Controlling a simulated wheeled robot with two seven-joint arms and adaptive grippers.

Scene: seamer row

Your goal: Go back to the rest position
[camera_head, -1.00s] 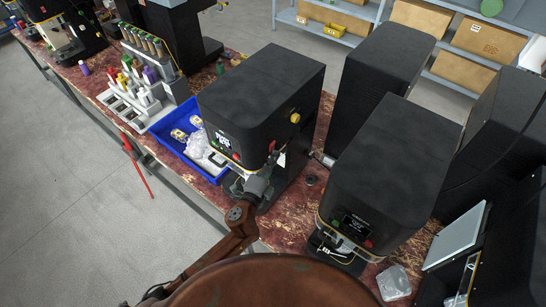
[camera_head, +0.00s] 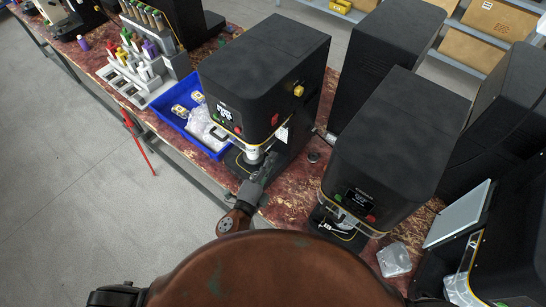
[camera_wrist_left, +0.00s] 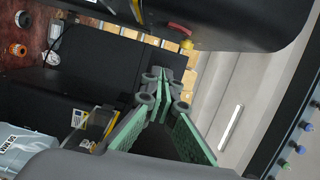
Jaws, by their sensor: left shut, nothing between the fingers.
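My left gripper (camera_head: 266,170) is in front of the lower front of the near black seamer machine (camera_head: 262,75), close to its working opening. I cannot tell from the head view whether it touches the machine. In the left wrist view the gripper (camera_wrist_left: 164,82) shows its green-padded fingers together with nothing held between them. Its dark machine housing fills the top of that view. The rest of my left arm is largely hidden behind my own brown body. My right gripper is not in view.
A second black machine (camera_head: 390,140) stands to the right. A blue tray (camera_head: 215,153) with bagged items is left of the near machine, beside a rack of bottles (camera_head: 135,75). A clear bag (camera_head: 394,260) lies at the right. Open grey floor (camera_head: 70,180) is at the left.

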